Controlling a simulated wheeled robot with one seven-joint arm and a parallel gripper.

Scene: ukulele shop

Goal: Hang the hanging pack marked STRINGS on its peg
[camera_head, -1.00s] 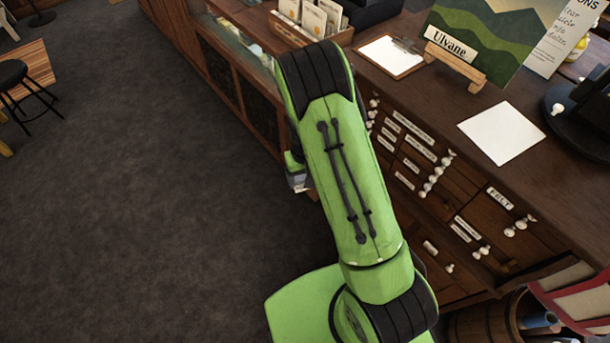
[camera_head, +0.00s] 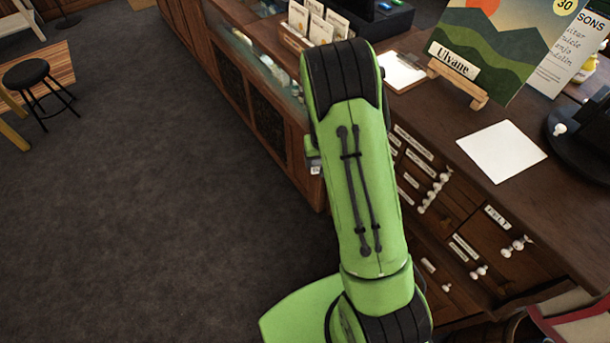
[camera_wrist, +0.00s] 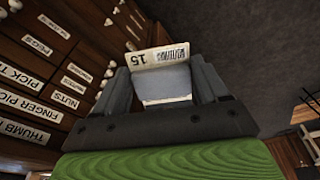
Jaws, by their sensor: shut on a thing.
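My gripper (camera_wrist: 161,86) is shut on a small pack (camera_wrist: 158,60) in the wrist view. The pack has a pale header with a barcode and the number 15, and a grey-blue face below it. No STRINGS marking is readable on the side that shows. In the head view my green arm hides most of the gripper, and only a small grey part shows at the arm's left side, above the floor beside the counter. I see no peg in either view.
A wooden counter (camera_head: 437,118) with labelled drawers runs along the right. A black stool (camera_head: 29,74) stands far left. The dark carpet (camera_head: 150,190) between is clear.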

